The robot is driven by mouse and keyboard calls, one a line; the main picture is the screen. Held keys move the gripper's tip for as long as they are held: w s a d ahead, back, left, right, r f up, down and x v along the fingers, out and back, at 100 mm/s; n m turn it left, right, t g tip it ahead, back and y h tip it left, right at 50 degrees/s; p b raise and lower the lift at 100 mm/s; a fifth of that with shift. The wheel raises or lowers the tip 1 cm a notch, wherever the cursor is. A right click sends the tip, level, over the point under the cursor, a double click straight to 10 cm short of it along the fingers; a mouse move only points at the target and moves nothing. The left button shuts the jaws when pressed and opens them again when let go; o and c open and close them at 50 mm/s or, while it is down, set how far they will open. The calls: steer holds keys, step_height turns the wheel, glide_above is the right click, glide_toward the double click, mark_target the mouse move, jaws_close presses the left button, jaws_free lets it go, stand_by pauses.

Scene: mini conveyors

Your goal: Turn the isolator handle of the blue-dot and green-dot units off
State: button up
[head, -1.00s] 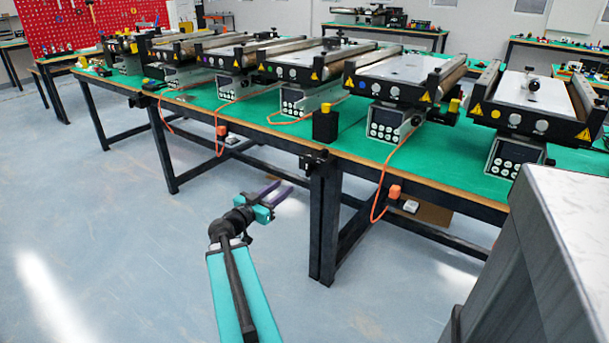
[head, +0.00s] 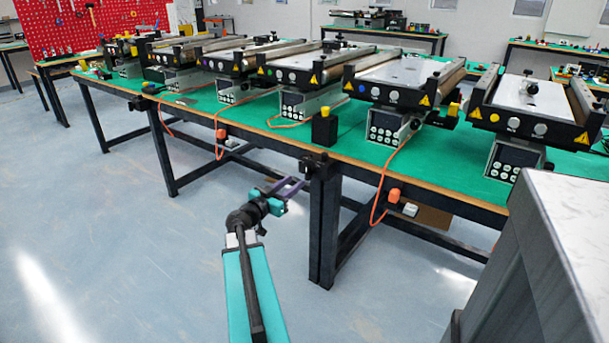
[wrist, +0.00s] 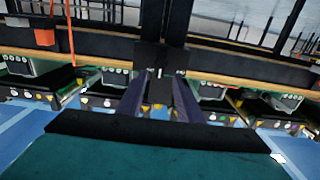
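The blue-dot unit (head: 395,80) is a mini conveyor on the green bench, right of centre in the head view. The unit to its left (head: 300,70) appears to carry the green dot, though the dot is tiny. A black fitting (head: 313,165) sits at the bench edge above a leg; a black block (wrist: 160,55) at the bench edge lies ahead of my fingers in the wrist view. My gripper (head: 296,184) is open and empty, in front of the bench edge. Its purple fingers (wrist: 161,85) stand apart.
A black box with a yellow top (head: 325,127) stands near the bench's front edge. More conveyors line the bench (head: 250,120). A grey cabinet (head: 545,260) fills the lower right. The floor at left is clear.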

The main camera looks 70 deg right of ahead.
mark_target(307, 173)
steer(key=shift+x, duration=3.6)
jaws_close()
steer(key=shift+s+d, duration=0.15)
steer(key=shift+d, duration=0.1)
steer(key=shift+a+f, duration=0.15)
steer(key=shift+a, duration=0.1)
